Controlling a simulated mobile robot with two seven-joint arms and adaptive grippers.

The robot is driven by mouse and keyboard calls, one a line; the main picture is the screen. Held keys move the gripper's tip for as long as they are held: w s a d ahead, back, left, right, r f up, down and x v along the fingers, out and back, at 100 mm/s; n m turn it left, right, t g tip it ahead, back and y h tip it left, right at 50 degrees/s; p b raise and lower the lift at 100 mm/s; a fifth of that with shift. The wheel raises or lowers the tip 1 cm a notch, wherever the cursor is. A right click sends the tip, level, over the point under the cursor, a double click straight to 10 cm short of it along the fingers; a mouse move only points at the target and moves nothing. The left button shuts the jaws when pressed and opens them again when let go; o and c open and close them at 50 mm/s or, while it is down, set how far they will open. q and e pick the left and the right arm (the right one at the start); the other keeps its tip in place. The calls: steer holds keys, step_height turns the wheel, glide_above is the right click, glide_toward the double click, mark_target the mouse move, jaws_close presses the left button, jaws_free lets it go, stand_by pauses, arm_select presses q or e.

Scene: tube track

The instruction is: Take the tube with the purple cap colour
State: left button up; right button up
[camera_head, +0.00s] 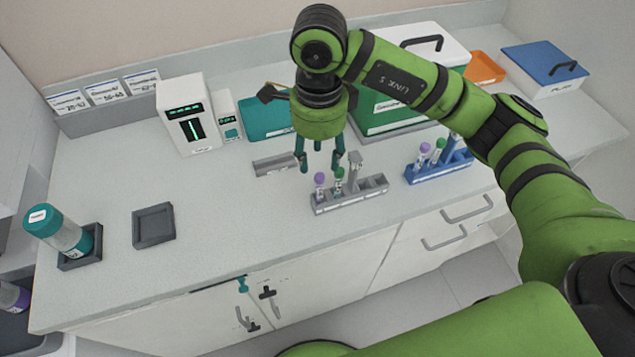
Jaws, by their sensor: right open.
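A tube with a purple cap (319,180) stands upright in the left end of a grey rack (350,196) near the counter's front edge. A green-capped tube (339,179) stands beside it in the same rack. A second purple-capped tube (424,150) stands in the blue rack (437,170) to the right, with a green-capped tube (439,149) next to it. My right gripper (320,165) points down above and just behind the grey rack, its fingers apart and empty. I cannot tell its exact height over the caps. My left gripper is not in view.
White devices (187,116), a teal box (262,118) and a green box (390,119) stand behind. The counter's front middle is clear.

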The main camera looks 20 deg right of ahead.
mark_target(319, 176)
steer(key=shift+s+f+p, duration=0.25)
steer(key=shift+f+p, duration=0.35)
steer(key=shift+f, duration=0.15)
step_height(319, 176, down, 4)
steer(key=shift+s+f+p, duration=0.1)
steer(key=shift+f+p, duration=0.15)
steer(key=shift+p, duration=1)
steer(key=shift+f, duration=0.2)
steer(key=c, duration=0.9)
